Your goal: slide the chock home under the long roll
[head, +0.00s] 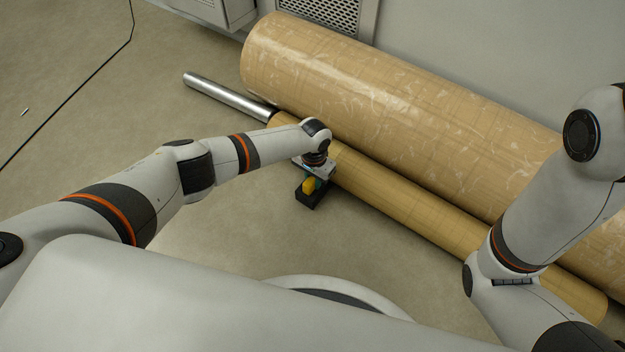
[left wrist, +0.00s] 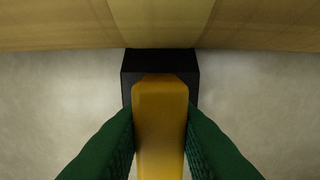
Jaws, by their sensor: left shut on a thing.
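The chock is a black block (head: 307,201) with a yellow grip (head: 309,186) on top, on or just above the floor at the near side of the slim tan roll (head: 395,203). My left gripper (head: 315,182) points down and is shut on the yellow grip. In the left wrist view its green fingers press both sides of the yellow grip (left wrist: 160,125). The black block (left wrist: 160,62) reaches the edge of the roll (left wrist: 160,24) there; I cannot tell whether they touch, and its far end is hidden. My right arm shows at the right, but its gripper is out of view.
A much thicker wrapped roll (head: 390,105) lies behind the slim one, alongside it. A metal shaft (head: 228,97) sticks out of the slim roll's left end. A grey wall and vented cabinet (head: 330,15) stand behind. The floor (head: 225,235) in front is clear.

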